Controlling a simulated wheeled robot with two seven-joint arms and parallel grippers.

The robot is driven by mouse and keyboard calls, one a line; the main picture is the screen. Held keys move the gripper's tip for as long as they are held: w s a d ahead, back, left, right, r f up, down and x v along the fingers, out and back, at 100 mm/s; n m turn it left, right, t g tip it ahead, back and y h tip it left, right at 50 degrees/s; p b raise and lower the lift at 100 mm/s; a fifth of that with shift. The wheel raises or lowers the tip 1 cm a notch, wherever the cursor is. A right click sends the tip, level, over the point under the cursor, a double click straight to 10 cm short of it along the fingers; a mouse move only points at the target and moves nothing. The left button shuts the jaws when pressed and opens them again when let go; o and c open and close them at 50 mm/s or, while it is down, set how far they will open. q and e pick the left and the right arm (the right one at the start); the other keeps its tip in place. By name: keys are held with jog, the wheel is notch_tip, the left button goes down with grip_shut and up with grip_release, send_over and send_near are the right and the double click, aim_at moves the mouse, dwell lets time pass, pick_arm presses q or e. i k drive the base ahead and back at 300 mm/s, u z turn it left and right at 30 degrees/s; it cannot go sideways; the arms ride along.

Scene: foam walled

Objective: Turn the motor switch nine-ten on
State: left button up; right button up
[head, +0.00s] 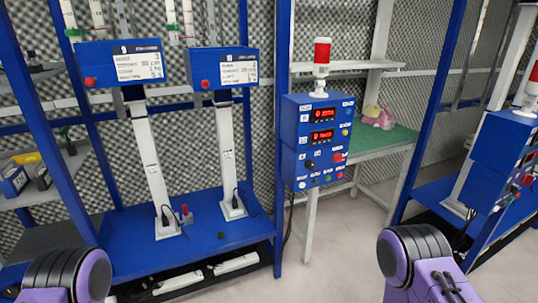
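A blue control box (318,140) stands in the middle of the head view, on the blue frame post. It has two red digital displays (324,124) and, below them, several small knobs and buttons. A dark knob (311,164) sits at its lower left and a red button (338,157) at its lower right. The labels are too small to read, so I cannot tell which control is the motor switch nine-ten or how it is set. Neither gripper shows; only purple and black parts of my arms appear at the bottom corners.
Left of the box, a station marked 9 (122,62) and a similar one (223,68) stand above a blue base (200,239). A red and white beacon (322,60) tops the box. A green-topped bench (380,142) stands behind. Another blue box (495,165) is at right. Floor between is clear.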

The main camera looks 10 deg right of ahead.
aim_at(336, 157)
jog(key=u, duration=0.3)
jog(key=i, duration=0.85)
jog(key=z, duration=0.6)
jog(key=i, duration=0.65)
jog(key=z, duration=0.6)
